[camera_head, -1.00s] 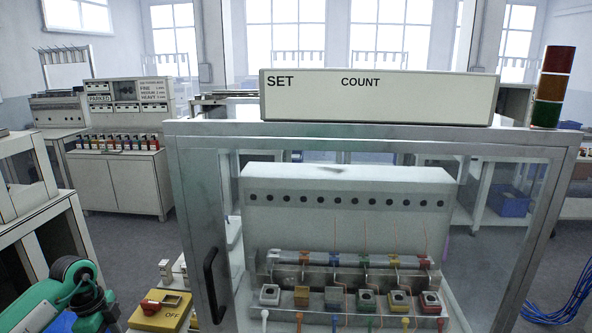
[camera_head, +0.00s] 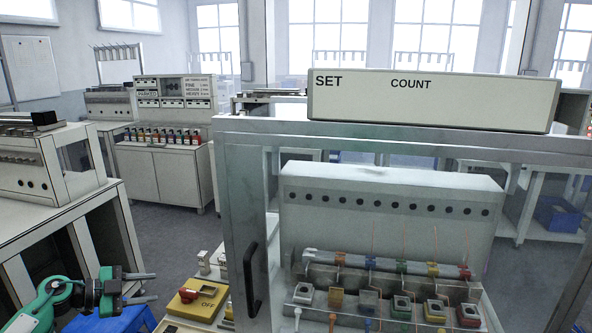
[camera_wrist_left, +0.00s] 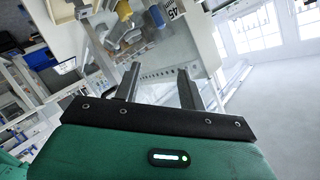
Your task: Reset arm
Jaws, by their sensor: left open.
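My left gripper (camera_head: 140,287) is at the lower left of the head view, its two grey fingers apart and pointing right, with nothing between them. In the left wrist view the fingers (camera_wrist_left: 160,88) also stand apart and empty, in front of the machine. The green left arm bends at the lower left corner of the head view. My right gripper is in neither view.
A framed machine with a SET COUNT panel (camera_head: 432,101) and a black door handle (camera_head: 252,280) stands ahead. A yellow OFF box (camera_head: 197,299) lies between my left gripper and it.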

